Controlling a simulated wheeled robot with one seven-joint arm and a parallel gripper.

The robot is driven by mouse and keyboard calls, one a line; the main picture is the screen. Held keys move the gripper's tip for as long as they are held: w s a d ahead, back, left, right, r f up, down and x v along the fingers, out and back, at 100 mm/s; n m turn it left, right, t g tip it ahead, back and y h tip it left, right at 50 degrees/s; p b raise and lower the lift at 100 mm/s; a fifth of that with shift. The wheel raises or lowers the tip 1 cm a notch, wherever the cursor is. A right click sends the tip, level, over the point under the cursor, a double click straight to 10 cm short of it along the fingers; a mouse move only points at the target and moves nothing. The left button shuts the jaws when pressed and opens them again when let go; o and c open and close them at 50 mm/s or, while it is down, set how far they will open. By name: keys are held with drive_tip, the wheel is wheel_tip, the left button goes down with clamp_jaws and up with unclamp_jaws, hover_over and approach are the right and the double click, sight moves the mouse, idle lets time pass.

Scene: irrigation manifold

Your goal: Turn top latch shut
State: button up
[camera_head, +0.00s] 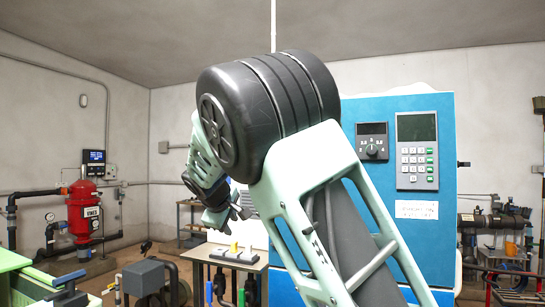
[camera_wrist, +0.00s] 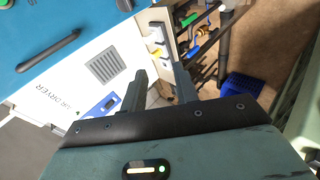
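My gripper (camera_head: 226,214) hangs left of the blue cabinet in the head view, with empty space around it. In the wrist view my gripper (camera_wrist: 160,70) has its two fingers apart with nothing between them. The blue cabinet (camera_head: 388,104) carries a keypad panel and a dial. A small black piece (camera_head: 463,164) juts from its right edge; I cannot tell if it is the top latch. In the wrist view a long black handle (camera_wrist: 48,50) lies slanted on a blue face, apart from the fingers. My arm hides much of the cabinet's left side.
A white panel marked AIR DRYER (camera_wrist: 60,95) with a grey vent (camera_wrist: 107,63) lies left of the fingers. A small bench (camera_head: 232,260) stands below my gripper in the head view. A red tank (camera_head: 84,210) stands far left. Pipes (camera_head: 495,219) run at right.

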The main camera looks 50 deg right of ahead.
drive_tip(key=s+d+r+h+p, duration=0.1)
drive_tip(key=d+r+h, duration=0.15)
drive_tip(key=r, duration=0.75)
drive_tip(key=s+d+r+t+h, duration=0.1)
drive_tip(key=r+h, duration=0.2)
drive_tip(key=r, duration=0.7)
drive_tip(key=s+d+r+h+p, duration=0.1)
drive_tip(key=s+d+r+h, duration=0.15)
drive_tip(key=r, duration=0.85)
drive_tip(key=w+p+x, duration=0.1)
drive_tip(key=p+x, duration=0.6)
drive_tip(key=x, duration=0.9)
drive_tip(key=shift+w+p, duration=0.25)
drive_tip(key=shift+p, duration=0.05)
drive_tip(key=shift+r, duration=0.1)
clamp_jaws()
